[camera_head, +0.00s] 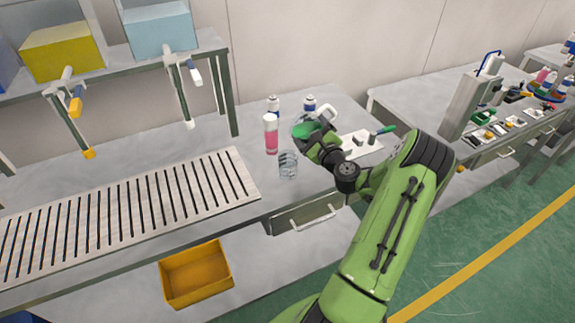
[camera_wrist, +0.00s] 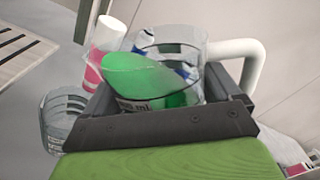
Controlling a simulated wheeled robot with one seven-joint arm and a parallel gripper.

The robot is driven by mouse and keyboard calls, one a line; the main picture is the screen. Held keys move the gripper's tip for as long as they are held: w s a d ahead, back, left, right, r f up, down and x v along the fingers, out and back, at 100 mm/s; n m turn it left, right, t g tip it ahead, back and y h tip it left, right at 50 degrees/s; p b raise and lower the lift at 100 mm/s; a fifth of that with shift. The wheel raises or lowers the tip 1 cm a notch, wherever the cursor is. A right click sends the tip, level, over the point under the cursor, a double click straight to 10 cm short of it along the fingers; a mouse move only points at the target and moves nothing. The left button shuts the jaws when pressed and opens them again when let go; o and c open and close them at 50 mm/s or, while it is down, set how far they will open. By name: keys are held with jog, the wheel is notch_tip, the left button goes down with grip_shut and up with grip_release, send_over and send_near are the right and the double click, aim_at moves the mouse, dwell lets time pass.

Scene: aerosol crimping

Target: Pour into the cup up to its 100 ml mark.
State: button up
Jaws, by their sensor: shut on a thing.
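The cup (camera_head: 288,165) is a clear glass with faint markings, standing upright on the grey table; I see no coloured liquid in it. In the wrist view the cup (camera_wrist: 66,118) is at the left, beside my gripper. My gripper (camera_head: 318,138) is shut on a clear jug (camera_wrist: 190,45) with a white handle (camera_head: 328,113), above the table and to the right of the cup. Green liquid (camera_wrist: 150,75) is in the jug; its surface slants across the jug, which looks tilted. I see no stream of liquid. The cup's 100 ml mark is not readable.
A pink bottle with a white top (camera_head: 270,138) stands close behind the cup. A slatted rack (camera_head: 130,210) lies to the left. A white sheet with small items (camera_head: 360,145) lies to the right. A yellow bin (camera_head: 196,275) is below.

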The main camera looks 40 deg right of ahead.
jog(key=shift+r, duration=0.1)
jog(key=shift+n+b, duration=0.4)
jog(key=shift+b, duration=0.2)
jog(key=shift+a+n+b, duration=0.15)
jog(key=shift+n+b, duration=0.95)
jog(key=shift+n, duration=0.1)
dwell(2.9)
dwell(0.5)
jog(key=r+m+p, duration=0.1)
jog(key=m+p, duration=0.1)
jog(key=p, duration=0.1)
jog(key=shift+r+p, duration=0.1)
jog(key=shift+p, duration=0.2)
jog(key=shift+r+m+p, duration=0.15)
jog(key=shift+m+p, duration=0.55)
